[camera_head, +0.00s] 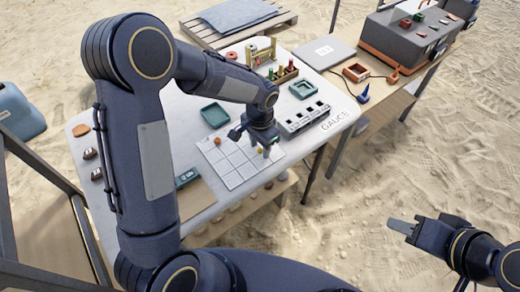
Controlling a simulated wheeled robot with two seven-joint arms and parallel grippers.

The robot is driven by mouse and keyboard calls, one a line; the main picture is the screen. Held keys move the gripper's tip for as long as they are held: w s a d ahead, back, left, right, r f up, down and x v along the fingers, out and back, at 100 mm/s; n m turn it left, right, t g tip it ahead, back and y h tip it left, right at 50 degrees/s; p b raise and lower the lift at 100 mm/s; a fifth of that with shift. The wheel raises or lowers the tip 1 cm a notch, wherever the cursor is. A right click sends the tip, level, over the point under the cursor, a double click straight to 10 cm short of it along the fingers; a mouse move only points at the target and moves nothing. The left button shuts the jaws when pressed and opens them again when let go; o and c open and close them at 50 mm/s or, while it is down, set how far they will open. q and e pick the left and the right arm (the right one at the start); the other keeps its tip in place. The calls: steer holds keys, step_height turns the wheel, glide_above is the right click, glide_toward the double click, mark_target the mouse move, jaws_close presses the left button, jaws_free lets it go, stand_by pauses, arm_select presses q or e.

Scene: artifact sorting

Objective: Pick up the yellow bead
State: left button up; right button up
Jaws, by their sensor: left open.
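The yellow bead (260,151) is a small round spot at the right edge of the white gridded sheet (232,166) on the table. My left gripper (254,143) is open and points down just above and around the bead's area, very close to it. I cannot tell whether a finger touches the bead. An orange-red bead (217,140) lies at the top of the grid, left of my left gripper. My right gripper (402,226) is far from the table, over the sand at the lower right; its finger gap is not clear.
A grey slotted block marked near "GAUGE" (303,119) stands close to the right of my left gripper. Behind are a teal tray (214,115), another teal tray (302,90) and a wooden rack (284,77) with coloured pieces. A second table with a grey case (405,45) stands at right.

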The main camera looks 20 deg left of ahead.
arm_select(q)
jaws_close()
steer(key=shift+r, duration=0.2)
